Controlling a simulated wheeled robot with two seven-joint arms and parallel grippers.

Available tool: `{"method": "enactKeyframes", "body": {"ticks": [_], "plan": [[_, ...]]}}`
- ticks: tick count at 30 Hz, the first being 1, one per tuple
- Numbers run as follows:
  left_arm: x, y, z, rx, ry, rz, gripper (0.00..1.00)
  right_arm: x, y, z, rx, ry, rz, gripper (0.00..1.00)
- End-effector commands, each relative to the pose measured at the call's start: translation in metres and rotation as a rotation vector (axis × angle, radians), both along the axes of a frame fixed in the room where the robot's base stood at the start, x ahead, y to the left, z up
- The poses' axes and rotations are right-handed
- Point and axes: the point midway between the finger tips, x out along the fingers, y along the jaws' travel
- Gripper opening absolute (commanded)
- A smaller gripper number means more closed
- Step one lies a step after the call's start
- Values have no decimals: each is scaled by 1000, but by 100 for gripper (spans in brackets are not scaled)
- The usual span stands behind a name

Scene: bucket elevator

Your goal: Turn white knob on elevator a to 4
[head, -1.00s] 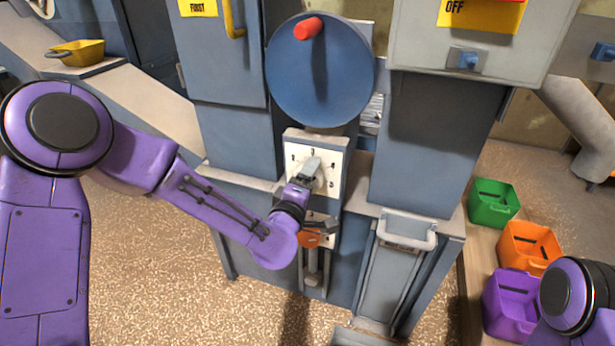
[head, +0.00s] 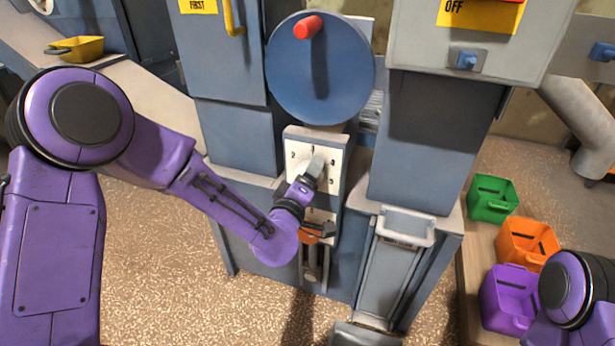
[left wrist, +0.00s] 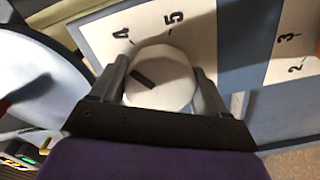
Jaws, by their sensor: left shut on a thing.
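The white knob (left wrist: 160,80) sits between the two fingers of my left gripper (left wrist: 157,88), which is shut on it. A short dark mark on the knob slants to the left and slightly up in the left wrist view, below the printed 4. The numbers 4 and 5 show on the white dial plate (left wrist: 97,42) there; other numbers around the knob are hidden. In the head view the dial plate (head: 297,143) is on the front of the elevator, and my left gripper (head: 317,166) covers much of the knob. My right gripper is out of view.
A blue wheel (head: 320,85) with a red handle (head: 308,28) is just above the dial. An orange part (head: 308,238) is close below my left wrist. Green (head: 493,199), orange (head: 528,243) and purple (head: 508,300) bins stand at the right.

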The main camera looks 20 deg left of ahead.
Motion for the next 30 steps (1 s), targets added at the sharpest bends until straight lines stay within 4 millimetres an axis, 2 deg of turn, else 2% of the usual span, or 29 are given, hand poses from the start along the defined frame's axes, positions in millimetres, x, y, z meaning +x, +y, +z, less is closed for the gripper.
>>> {"method": "enactKeyframes", "body": {"ticks": [2, 3, 4, 14, 17, 25, 27, 30], "plan": [[-2, -2, -3, 2, 7, -6, 45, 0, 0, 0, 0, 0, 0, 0], [-2, -2, -3, 1, 8, -6, 88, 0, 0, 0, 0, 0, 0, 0], [-1, -2, -3, 1, 7, -5, 98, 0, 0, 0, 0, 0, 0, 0], [-4, 0, -1, 0, 3, -2, 98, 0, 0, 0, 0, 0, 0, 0], [-19, 0, -1, 2, 4, -4, 98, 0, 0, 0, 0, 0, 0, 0], [-83, 2, -2, 2, 5, -6, 98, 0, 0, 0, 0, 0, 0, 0], [-94, 1, 3, 5, 9, -7, 98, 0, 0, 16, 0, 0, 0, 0], [-103, 2, 1, 3, 7, -5, 98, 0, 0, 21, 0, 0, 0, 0]]}}
